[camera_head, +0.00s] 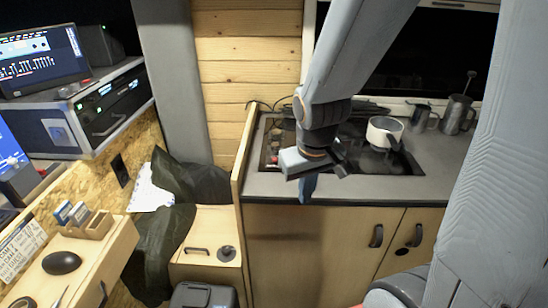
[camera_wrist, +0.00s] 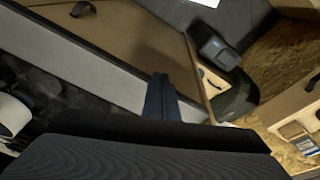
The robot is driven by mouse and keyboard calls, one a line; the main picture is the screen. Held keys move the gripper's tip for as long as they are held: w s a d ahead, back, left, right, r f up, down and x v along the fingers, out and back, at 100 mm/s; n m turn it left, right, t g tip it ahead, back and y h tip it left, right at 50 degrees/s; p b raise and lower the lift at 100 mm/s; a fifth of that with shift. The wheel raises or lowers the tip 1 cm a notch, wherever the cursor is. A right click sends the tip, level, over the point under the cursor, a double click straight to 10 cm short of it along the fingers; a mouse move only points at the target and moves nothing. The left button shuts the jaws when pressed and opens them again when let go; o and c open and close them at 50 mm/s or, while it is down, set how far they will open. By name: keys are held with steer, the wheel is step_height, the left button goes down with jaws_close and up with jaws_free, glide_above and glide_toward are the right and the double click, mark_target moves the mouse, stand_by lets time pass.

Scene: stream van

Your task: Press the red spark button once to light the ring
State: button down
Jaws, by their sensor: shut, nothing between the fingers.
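My gripper (camera_head: 308,187) hangs in front of the counter's front edge in the head view, fingers pointing down. Its blue fingers also show in the wrist view (camera_wrist: 161,97), closed together with nothing between them. The dark hob (camera_head: 353,150) is set into the grey counter behind my arm. A small red spot (camera_head: 274,159), which looks like the spark button, is at the hob's left end, left of my gripper and apart from it. In the wrist view I cannot make out the button. My arm hides part of the hob, and I cannot see whether the ring is lit.
A white pot (camera_head: 384,133) stands on the hob's right side. Metal jugs (camera_head: 457,115) stand farther right on the counter (camera_head: 430,170). A wooden partition (camera_head: 243,150) rises at the counter's left end. Cabinet doors (camera_head: 310,245) are below.

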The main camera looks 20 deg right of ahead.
steer(key=w+d+r+n+t+p, duration=0.1)
steer(key=w+d+r+n+t, duration=0.15)
steer(key=w, duration=0.45)
steer(key=w+d+r+n+t+p, duration=0.1)
steer(key=w+r+n+t+p, duration=0.15)
steer(key=w, duration=0.35)
step_height(320, 180, up, 3)
steer(key=n+t+y+p, duration=0.15)
steer(key=n+y, duration=0.25)
steer(key=n, duration=0.4)
glide_above(275, 160)
steer(key=shift+s+d+r+g, duration=0.15)
steer(key=shift+s+d+g, duration=0.05)
steer(key=shift+d+g, duration=0.1)
step_height(275, 160, down, 6)
steer(key=b, duration=0.7)
steer(key=shift+f+b, duration=1.1)
steer(key=shift+f, duration=0.3)
steer(key=shift+f, duration=0.1)
steer(key=shift+f, duration=0.35)
